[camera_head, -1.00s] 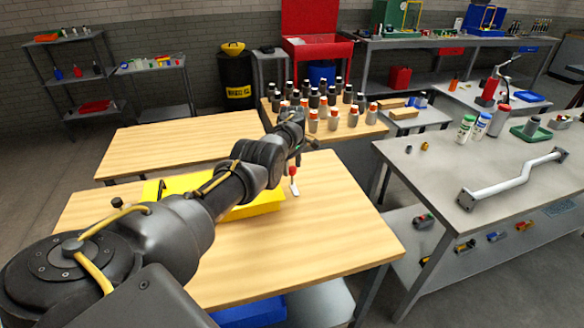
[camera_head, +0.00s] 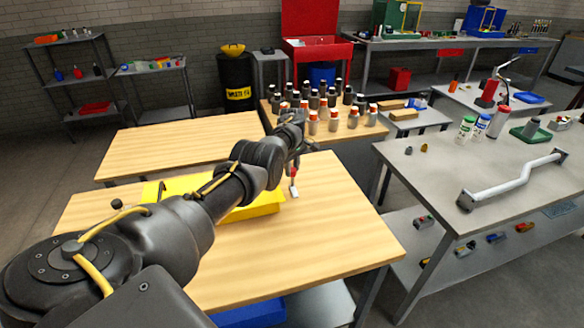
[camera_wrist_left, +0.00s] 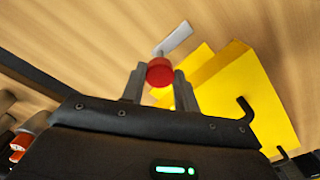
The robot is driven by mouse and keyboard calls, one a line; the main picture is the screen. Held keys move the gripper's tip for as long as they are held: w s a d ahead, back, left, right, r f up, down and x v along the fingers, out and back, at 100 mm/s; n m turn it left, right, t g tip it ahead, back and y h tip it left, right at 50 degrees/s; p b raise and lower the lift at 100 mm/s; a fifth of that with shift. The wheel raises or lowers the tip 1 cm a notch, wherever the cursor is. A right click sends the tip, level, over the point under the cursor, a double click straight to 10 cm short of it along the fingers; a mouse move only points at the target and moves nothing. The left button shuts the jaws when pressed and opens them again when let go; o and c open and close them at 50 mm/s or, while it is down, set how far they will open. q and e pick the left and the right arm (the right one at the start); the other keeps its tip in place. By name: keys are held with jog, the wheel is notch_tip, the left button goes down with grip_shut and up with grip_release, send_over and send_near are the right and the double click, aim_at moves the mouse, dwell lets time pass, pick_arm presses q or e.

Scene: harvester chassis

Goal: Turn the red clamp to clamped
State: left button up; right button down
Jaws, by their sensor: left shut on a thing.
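The red clamp shows as a red handle with a pale grey metal piece (camera_head: 294,191) on the wooden table, right of the yellow block. In the left wrist view its round red knob (camera_wrist_left: 160,72) sits between the two fingers, with the grey metal piece (camera_wrist_left: 175,38) slanting beyond it. My left gripper (camera_head: 297,160) is at the red handle and shut on it; its fingers (camera_wrist_left: 160,80) flank the knob in the left wrist view. The arm partly hides the handle in the head view. My right gripper is not in view.
The yellow block (camera_head: 260,206) lies close beside the clamp, partly under my left arm. The wooden table's (camera_head: 330,225) front right is clear. A grey bench (camera_head: 440,190) with a bent metal bar (camera_head: 515,181) stands to the right. Several bottles stand on a table behind.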

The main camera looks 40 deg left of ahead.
pick_arm(q)
jog(key=m+p, duration=0.1)
jog(key=m, duration=0.2)
jog(key=shift+m, duration=0.4)
jog(key=m, duration=0.4)
jog(key=shift+m, duration=0.3)
jog(key=m, duration=0.4)
jog(key=shift+m, duration=2.4)
jog(key=o, duration=1)
